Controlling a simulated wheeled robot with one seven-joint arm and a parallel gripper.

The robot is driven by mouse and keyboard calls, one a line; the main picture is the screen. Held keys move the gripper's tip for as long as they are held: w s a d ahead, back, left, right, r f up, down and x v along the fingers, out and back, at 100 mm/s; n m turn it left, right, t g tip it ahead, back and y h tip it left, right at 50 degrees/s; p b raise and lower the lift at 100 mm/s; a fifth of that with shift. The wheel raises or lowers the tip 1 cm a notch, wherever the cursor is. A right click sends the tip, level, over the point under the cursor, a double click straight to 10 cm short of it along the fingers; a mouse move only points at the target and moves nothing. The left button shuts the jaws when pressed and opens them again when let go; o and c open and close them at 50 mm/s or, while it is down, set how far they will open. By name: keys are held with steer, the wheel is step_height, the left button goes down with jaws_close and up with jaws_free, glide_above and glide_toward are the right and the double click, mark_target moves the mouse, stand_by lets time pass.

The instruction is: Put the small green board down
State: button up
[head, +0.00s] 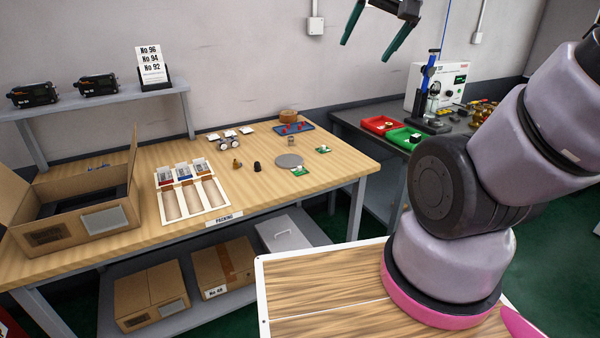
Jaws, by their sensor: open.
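A small green board (300,171) lies at the front edge of a grey round disc (289,160) on the wooden packing table. A second small green board (323,149) lies to its right and farther back, with a light piece on it. I cannot tell which of them the task means. My gripper (367,52) is high at the top of the head view, in front of the wall. Its two dark green fingers are spread wide, with nothing visible between them. It is well above and apart from both boards.
The packing table (300,205) holds an open carton (75,212), a white compartment tray (192,197), a blue tray (292,128) and small parts. A bench on the right carries red (380,124) and green trays (403,138). Bare tabletop surrounds the boards.

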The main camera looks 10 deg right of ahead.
steer(key=w+d+f+t+h, duration=0.1)
steer(key=w+f, duration=0.2)
steer(key=w, duration=0.6)
steer(key=w+d+f+t, duration=0.1)
steer(key=w+d+f, duration=0.15)
steer(key=w, duration=0.55)
steer(key=w+f+n+t, duration=0.2)
steer(key=w+f+t, duration=0.1)
steer(key=w+f, duration=1)
steer(key=n+t+y, duration=0.3)
steer(key=n+y, duration=0.2)
steer(key=n, duration=0.1)
glide_toward(301, 169)
steer(key=shift+w+r, duration=0.1)
steer(key=shift+r, duration=0.1)
steer(key=shift+w+a+f, duration=0.1)
steer(key=shift+a+f, duration=0.05)
steer(key=shift+a, duration=0.1)
steer(key=x, duration=1)
steer(key=shift+w+f, duration=0.15)
steer(key=shift+d, duration=0.1)
